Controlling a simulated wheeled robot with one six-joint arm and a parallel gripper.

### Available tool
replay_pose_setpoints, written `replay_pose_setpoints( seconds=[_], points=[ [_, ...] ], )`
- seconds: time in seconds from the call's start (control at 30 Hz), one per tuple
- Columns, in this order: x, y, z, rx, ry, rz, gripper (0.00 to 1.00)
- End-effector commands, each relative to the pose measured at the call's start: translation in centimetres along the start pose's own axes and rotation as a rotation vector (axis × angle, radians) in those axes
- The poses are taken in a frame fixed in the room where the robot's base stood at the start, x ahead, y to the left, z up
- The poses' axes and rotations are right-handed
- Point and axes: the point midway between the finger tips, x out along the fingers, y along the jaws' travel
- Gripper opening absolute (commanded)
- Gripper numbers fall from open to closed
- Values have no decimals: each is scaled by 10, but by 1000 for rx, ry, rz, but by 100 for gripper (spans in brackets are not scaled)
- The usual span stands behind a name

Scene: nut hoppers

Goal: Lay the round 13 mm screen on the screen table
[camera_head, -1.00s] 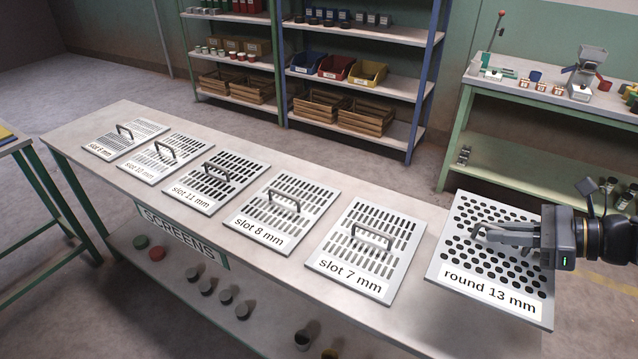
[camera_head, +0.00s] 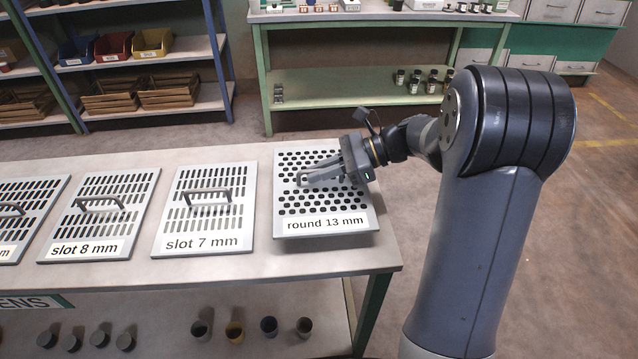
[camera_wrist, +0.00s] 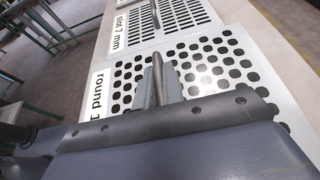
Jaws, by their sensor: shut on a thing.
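The round 13 mm screen (camera_head: 322,207) is a pale perforated plate with round holes and a white label along its near edge. It is at the right end of the screens table (camera_head: 262,268) in the head view. My gripper (camera_head: 305,178) reaches in from the right and is shut on the screen's handle, which the fingers partly hide. In the wrist view the same screen (camera_wrist: 205,72) lies under the fingers (camera_wrist: 160,85), with its label partly covered. A shadow shows along the plate's near edge; I cannot tell whether it is clear of the tabletop.
The slot 7 mm screen (camera_head: 205,210) and slot 8 mm screen (camera_head: 100,215) lie to the left, handles up. Cups (camera_head: 268,326) stand on the lower shelf. A green-framed bench (camera_head: 340,88) is behind, and blue shelving with crates is at back left. Open floor lies right.

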Motion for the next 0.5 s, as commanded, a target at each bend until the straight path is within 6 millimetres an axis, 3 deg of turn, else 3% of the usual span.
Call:
replay_pose_setpoints(
  seconds=[0.2, 0.5],
  points=[
    [12, 0, -28, 4, -1, 0, 0],
    [13, 0, -30, 0, -1, 0, 0]
  ],
)
